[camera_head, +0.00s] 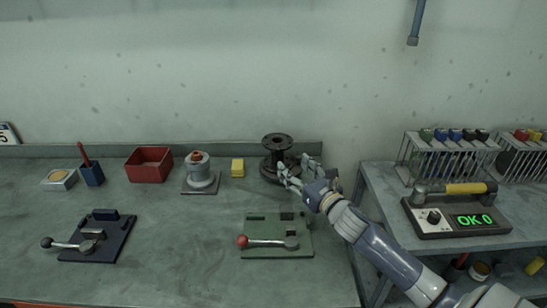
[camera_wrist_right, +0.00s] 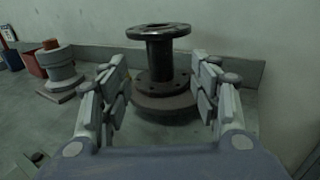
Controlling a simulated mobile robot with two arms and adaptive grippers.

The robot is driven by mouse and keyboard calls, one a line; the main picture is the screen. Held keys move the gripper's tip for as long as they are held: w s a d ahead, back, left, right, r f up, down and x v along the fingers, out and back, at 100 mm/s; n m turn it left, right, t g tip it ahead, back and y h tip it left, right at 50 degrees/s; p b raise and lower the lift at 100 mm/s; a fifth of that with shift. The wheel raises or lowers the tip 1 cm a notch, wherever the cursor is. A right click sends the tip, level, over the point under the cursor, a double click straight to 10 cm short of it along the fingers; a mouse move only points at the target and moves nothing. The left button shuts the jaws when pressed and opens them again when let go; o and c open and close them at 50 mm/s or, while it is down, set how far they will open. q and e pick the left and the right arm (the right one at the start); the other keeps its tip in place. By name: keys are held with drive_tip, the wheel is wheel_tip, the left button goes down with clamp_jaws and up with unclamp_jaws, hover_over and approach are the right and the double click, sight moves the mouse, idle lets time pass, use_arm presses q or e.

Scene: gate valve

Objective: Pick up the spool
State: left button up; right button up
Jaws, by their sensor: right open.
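The spool (camera_head: 278,148) is a dark metal piece with a narrow neck and round flanges at top and bottom. It stands upright at the back of the workbench. My right gripper (camera_head: 299,172) is just in front of it and overlaps its lower right side in the head view. In the right wrist view the spool (camera_wrist_right: 161,70) stands between the two open fingers of my right gripper (camera_wrist_right: 162,92), a little beyond them. A gap shows on each side, so the gripper holds nothing. My left gripper is not in view.
A green fixture with a red-knobbed lever (camera_head: 277,238) lies in front. The back ledge (camera_head: 232,149) runs behind. A side shelf (camera_head: 383,200) stands right.

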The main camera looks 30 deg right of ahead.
sight(281, 154)
drive_tip(key=w, duration=0.4)
drive_tip(key=shift+d+r+p, duration=0.15)
drive_tip(key=shift+p, duration=0.25)
drive_tip(key=shift+w, duration=0.8)
drive_tip(key=shift+w+d+p, duration=0.15)
drive_tip(key=shift+w+p, duration=0.25)
drive_tip(key=shift+w, duration=2.15)
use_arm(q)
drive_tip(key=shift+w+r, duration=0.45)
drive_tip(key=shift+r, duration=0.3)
use_arm(e)
clamp_jaws()
drive_tip(key=shift+r, duration=0.2)
drive_tip(key=shift+f, duration=0.1)
